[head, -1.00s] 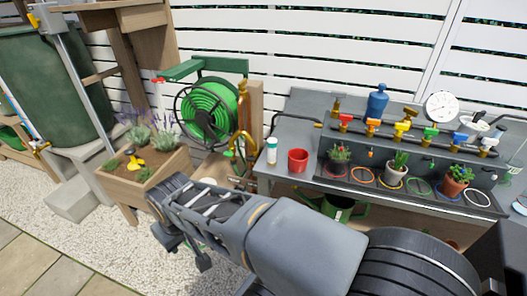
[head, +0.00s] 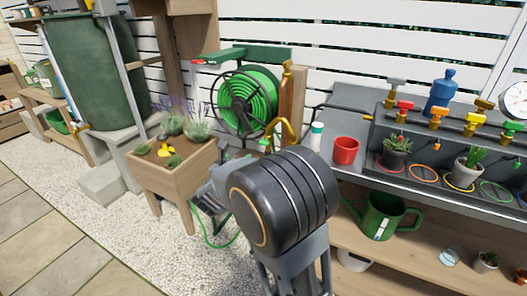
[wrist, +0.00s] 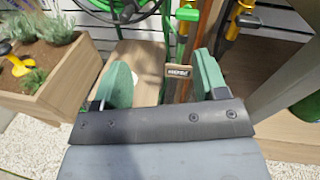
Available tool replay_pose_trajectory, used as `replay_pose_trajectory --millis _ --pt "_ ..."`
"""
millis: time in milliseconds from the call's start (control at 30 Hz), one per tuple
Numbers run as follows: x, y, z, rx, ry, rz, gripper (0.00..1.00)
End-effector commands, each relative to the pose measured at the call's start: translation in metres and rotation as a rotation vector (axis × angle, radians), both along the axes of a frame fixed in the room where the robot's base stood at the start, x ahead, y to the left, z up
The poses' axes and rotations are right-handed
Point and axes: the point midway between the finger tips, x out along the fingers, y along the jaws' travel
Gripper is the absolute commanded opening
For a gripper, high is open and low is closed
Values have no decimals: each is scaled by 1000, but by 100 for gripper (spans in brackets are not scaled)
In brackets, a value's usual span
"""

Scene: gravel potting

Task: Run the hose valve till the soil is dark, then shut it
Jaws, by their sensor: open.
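The wooden planter (head: 172,180) stands left of centre, with plants and brown soil that is only partly visible. A yellow fitting (head: 165,150) sits on the soil; it also shows in the wrist view (wrist: 17,60). The green hose reel (head: 246,103) is behind, with a brass tap (head: 288,70) upright at its right. I cannot tell which fitting is the hose valve. My gripper (wrist: 163,80) is open, its green fingers apart and apparently empty, facing a small wooden label (wrist: 178,71) near the reel post. In the head view my arm mostly hides the gripper.
A grey bench (head: 350,100) at the right carries a red cup (head: 346,150), potted plants and coloured valves. A green watering can (head: 383,215) is on the shelf below. A large green barrel (head: 100,75) stands left. Gravel (head: 110,232) is clear at front left.

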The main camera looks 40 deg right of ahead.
Motion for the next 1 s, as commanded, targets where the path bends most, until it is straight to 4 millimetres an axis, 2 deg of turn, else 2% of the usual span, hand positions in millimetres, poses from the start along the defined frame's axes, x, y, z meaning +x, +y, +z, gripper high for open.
replay_pose_trajectory --millis 33,267,700,1000 --pt "-4 -4 -7 17 -50 -49 66" --pt "-11 -23 -11 48 -183 -164 66" --pt "26 -94 -11 49 -188 -168 66" --pt "45 -127 -10 50 -188 -164 66"
